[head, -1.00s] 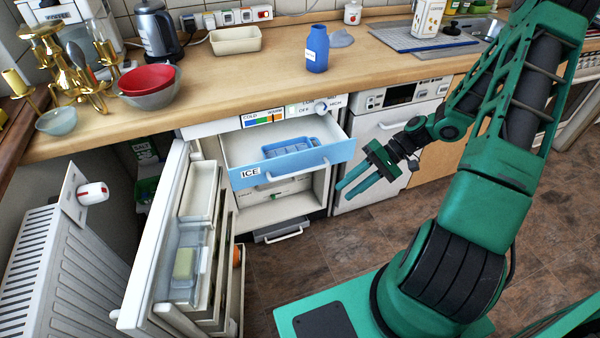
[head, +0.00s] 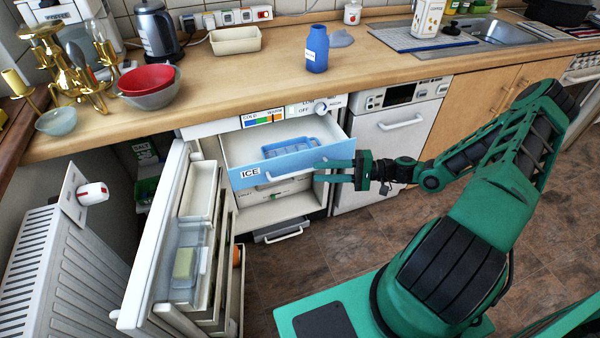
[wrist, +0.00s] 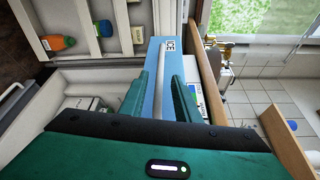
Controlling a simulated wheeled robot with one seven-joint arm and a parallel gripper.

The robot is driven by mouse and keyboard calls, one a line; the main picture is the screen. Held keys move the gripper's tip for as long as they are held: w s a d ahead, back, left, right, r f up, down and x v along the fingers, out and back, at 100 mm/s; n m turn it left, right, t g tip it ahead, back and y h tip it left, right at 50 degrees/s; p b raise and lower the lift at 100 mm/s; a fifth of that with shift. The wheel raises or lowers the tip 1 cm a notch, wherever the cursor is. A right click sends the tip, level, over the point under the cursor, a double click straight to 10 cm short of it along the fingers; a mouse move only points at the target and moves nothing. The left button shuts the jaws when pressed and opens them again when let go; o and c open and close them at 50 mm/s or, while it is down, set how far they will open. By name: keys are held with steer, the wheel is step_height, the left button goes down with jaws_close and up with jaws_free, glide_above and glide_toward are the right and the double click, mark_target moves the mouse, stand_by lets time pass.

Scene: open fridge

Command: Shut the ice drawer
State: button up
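The ice drawer (head: 290,163) is pulled out of the open fridge, its light blue front marked ICE and a white bar handle (head: 290,176) across it. A blue ice tray (head: 289,145) lies inside. My gripper (head: 322,171) is at the right end of the drawer front, fingers pointing left along it. In the wrist view my gripper (wrist: 160,82) is open, with the drawer's blue front (wrist: 153,70) and handle (wrist: 163,80) showing between and beyond its fingers. Whether a finger touches the handle I cannot tell.
The fridge door (head: 160,255) stands open at the left, with shelves holding items. The counter (head: 220,80) runs above the fridge, with a blue bottle (head: 317,50) near its edge. A dishwasher (head: 385,150) is at the right. The brown floor in front is partly clear.

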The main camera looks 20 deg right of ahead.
mark_target(301, 171)
steer(key=x, duration=0.7)
steer(key=shift+w+a, duration=0.1)
steer(key=shift+a, duration=0.1)
jaws_close()
